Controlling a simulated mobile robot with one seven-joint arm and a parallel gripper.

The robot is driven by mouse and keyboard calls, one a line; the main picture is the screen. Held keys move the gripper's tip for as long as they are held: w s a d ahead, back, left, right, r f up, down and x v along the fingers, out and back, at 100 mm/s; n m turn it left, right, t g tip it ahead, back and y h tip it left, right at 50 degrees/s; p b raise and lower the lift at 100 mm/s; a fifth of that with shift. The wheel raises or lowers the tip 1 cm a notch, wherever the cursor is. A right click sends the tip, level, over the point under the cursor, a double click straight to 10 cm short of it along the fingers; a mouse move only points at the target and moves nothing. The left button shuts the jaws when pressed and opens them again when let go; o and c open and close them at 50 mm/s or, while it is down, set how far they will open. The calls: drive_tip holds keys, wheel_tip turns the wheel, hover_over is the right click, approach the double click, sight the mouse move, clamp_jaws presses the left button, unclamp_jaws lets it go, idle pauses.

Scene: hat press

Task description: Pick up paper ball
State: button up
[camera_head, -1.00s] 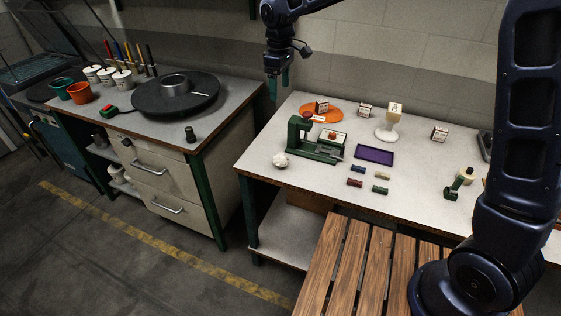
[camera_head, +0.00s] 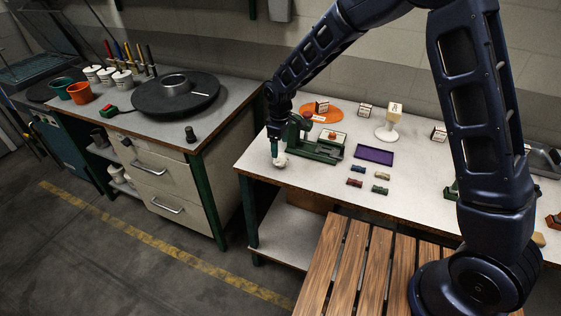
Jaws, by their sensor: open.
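The white crumpled paper ball (camera_head: 281,161) lies on the light table (camera_head: 330,187) near its left front corner. The fingers partly cover the ball. The jaws are open. I cannot tell whether a finger touches the ball.
A green press (camera_head: 318,150) stands close to the right of my gripper. A purple tray (camera_head: 374,155), several small coloured blocks (camera_head: 380,189) and an orange disc (camera_head: 320,112) lie farther right and behind. A gap separates the table from the left workbench (camera_head: 215,130).

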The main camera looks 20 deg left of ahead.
sight(280, 155)
drive_tip(key=shift+s+d+f, duration=0.1)
drive_tip(key=shift+f, duration=1.4)
drive_tip(key=shift+s+d+f, duration=0.1)
drive_tip(key=shift+f, duration=1.4)
drive_tip(key=c, duration=1)
